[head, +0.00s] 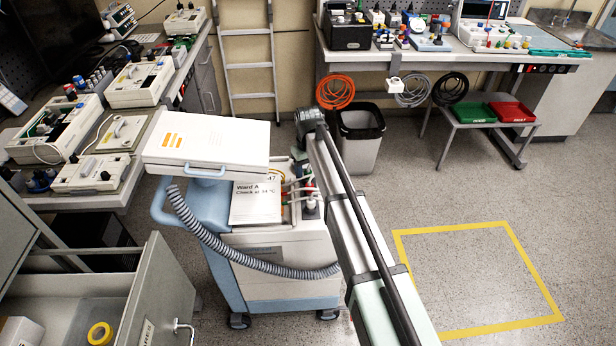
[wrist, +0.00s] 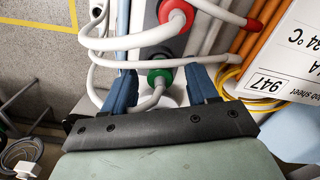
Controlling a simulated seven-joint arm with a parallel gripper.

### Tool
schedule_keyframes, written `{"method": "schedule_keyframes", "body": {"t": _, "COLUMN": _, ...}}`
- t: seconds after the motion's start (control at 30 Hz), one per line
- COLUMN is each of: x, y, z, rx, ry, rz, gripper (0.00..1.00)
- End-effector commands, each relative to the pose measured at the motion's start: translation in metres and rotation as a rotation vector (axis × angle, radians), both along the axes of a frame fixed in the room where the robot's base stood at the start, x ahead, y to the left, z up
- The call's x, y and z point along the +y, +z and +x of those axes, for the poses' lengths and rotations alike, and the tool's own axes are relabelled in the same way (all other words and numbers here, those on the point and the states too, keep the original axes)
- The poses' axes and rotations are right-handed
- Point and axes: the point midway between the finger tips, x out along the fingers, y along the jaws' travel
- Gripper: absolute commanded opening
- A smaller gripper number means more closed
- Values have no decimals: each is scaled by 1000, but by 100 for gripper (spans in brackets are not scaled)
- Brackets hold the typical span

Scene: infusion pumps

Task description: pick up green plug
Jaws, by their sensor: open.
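The green plug (wrist: 160,77) shows in the wrist view as a green collar on a pale fitting, with a grey-white cable curving out of it. My gripper (wrist: 161,71) is open, with one blue finger to the left of the green plug and one to its right. I cannot tell whether either finger touches it. A red plug (wrist: 177,14) with its own white cable is just above it in the wrist view. In the head view the plugs are small on the cart (head: 285,240), and my arm partly covers that area; the fingers cannot be made out there.
White cables (wrist: 112,42) loop close to my left finger. Another red plug (wrist: 250,24), orange tubes and a paper sheet (wrist: 290,55) lie to the right. In the head view a white case (head: 205,140) and a grey corrugated hose (head: 215,240) are on the cart's left side.

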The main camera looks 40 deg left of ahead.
Motion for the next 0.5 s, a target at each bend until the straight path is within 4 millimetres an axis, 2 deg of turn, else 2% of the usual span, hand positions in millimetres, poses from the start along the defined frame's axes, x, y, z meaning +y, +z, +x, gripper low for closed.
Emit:
{"method": "schedule_keyframes", "body": {"t": 0.17, "x": 0, "y": 0, "z": 0, "rx": 0, "ry": 0, "rz": 1, "gripper": 58}}
{"method": "schedule_keyframes", "body": {"t": 0.5, "x": 0, "y": 0, "z": 0, "rx": 0, "ry": 0, "rz": 0, "gripper": 27}}
